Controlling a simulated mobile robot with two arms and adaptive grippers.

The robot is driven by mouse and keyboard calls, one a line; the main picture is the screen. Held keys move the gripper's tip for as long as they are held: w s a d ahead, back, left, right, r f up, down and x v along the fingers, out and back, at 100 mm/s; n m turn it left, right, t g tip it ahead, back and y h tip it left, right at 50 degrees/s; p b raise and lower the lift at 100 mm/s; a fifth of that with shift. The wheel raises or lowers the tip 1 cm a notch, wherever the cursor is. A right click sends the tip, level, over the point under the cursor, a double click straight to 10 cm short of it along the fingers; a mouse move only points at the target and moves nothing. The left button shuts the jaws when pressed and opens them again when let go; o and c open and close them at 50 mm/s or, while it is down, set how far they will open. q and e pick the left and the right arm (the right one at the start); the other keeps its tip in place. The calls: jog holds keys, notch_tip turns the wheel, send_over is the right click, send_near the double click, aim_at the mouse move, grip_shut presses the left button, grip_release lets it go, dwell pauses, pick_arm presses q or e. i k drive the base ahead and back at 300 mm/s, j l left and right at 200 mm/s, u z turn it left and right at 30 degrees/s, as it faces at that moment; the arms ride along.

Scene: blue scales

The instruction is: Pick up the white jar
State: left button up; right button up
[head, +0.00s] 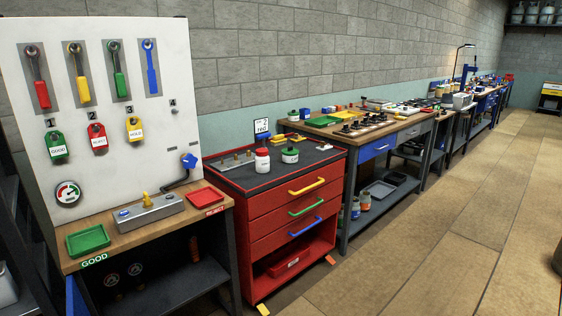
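A small white jar (262,162) with a red lid stands upright on the dark top of a red drawer cabinet (267,226). A similar jar with a green lid (290,154) stands just to its right on the same top. Neither of my grippers shows in the head view.
Left of the cabinet is a workbench (150,222) with a green tray (88,240), a red tray (206,197) and a white tool panel (110,105). A metal block (237,160) lies left of the jar. More benches line the wall; the tiled floor (445,235) at right is open.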

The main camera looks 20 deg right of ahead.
aim_at(262, 163)
jog(key=i+l, duration=0.45)
jog(key=i+l+u, duration=0.15)
jog(key=i+l, duration=0.3)
jog(key=l, duration=0.2)
